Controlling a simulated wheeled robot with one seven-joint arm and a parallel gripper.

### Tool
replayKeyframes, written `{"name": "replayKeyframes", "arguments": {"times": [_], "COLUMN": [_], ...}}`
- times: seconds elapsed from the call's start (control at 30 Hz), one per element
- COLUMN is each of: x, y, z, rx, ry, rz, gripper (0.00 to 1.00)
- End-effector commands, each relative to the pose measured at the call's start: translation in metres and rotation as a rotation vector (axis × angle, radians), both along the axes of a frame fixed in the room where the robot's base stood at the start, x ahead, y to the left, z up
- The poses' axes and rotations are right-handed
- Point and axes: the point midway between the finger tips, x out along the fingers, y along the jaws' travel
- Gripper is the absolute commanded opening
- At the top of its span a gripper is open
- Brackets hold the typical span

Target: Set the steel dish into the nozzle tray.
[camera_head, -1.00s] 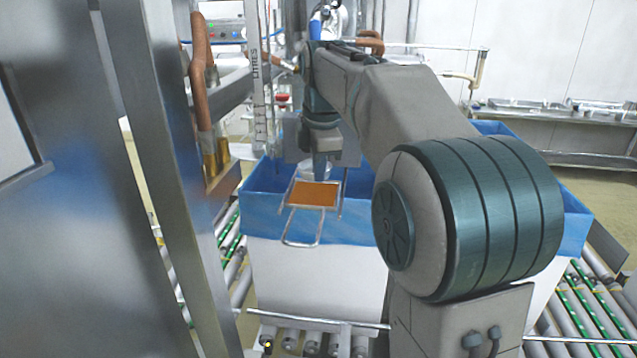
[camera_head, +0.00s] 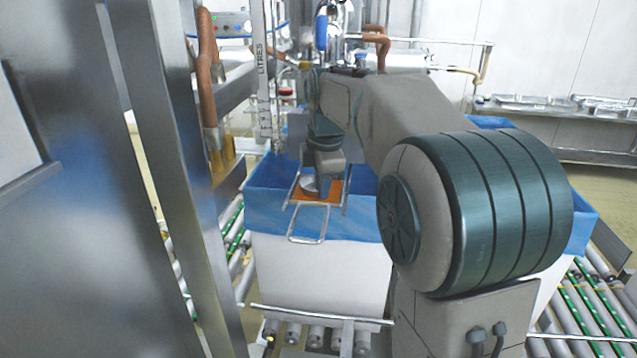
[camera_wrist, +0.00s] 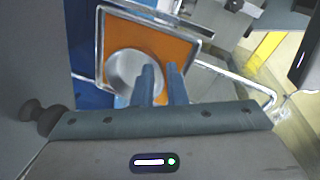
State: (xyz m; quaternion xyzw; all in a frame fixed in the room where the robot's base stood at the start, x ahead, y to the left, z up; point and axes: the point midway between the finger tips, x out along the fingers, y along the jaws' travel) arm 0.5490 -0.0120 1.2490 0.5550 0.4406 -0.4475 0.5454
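The nozzle tray is a wire-framed tray (camera_head: 307,225) with an orange floor, at the front edge of the blue-lined box; its frame fills the upper middle of the wrist view (camera_wrist: 101,45). The steel dish (camera_head: 309,184) is round and pale, over the orange floor and inside the frame's outline. It also shows in the wrist view (camera_wrist: 126,72). My gripper (camera_head: 325,192) points down over the tray. In the wrist view its two fingers (camera_wrist: 161,78) stand a little apart at the dish's right side. Whether they pinch the rim, and whether the dish touches the floor, I cannot tell.
The blue liner (camera_head: 268,208) covers the rim of a white box (camera_head: 315,270) standing on a roller conveyor (camera_head: 585,320). A steel post (camera_head: 185,180) rises close on the left. A steel side table (camera_head: 560,140) stands at the back right.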

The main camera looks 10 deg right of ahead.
Motion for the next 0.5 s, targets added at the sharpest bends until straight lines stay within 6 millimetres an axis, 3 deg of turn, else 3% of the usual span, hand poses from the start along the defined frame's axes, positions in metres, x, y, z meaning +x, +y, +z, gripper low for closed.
{"name": "replayKeyframes", "arguments": {"times": [0.23,0.5], "x": [-0.001,-0.014], "y": [0.002,0.001], "z": [0.010,0.064], "rx": [0.000,0.001], "ry": [0.000,-0.006], "rz": [0.002,0.001], "gripper": [0.12,0.12]}}
